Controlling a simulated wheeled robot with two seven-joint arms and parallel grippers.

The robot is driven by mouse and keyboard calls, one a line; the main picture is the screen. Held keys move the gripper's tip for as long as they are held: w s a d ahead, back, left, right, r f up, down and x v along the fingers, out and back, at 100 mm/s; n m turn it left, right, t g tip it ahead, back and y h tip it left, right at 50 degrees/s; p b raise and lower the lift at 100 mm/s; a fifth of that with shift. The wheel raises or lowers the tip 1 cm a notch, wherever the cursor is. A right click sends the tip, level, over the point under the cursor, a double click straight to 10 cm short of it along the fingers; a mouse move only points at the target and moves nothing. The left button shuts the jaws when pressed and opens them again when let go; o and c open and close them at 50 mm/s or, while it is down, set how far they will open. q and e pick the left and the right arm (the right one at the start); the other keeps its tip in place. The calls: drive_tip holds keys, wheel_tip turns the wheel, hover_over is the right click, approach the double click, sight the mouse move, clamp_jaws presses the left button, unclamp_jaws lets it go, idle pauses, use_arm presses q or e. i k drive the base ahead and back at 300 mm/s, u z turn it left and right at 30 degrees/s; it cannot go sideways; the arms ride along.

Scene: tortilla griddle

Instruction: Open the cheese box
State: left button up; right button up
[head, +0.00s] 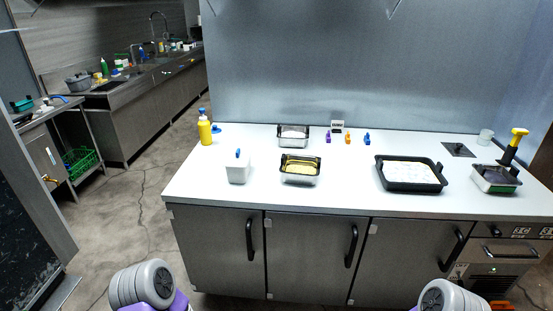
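A clear box with a black rim and yellow contents (300,169) stands on the white counter (340,198), left of its middle; it looks like the cheese box. I cannot tell whether a clear lid covers it. A similar box with pale contents (293,136) stands behind it. Neither of my grippers is in view.
A white box with a blue handle (238,170) and a yellow bottle (205,132) stand to the left. A black tray with pale round pieces (411,187) and a container with a yellow-handled tool (495,180) stand to the right. Small coloured clips (348,138) lie behind. The counter's front middle is clear.

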sight(240, 175)
drive_tip(key=u, duration=0.15)
drive_tip(key=i, duration=0.85)
drive_tip(key=u, duration=0.45)
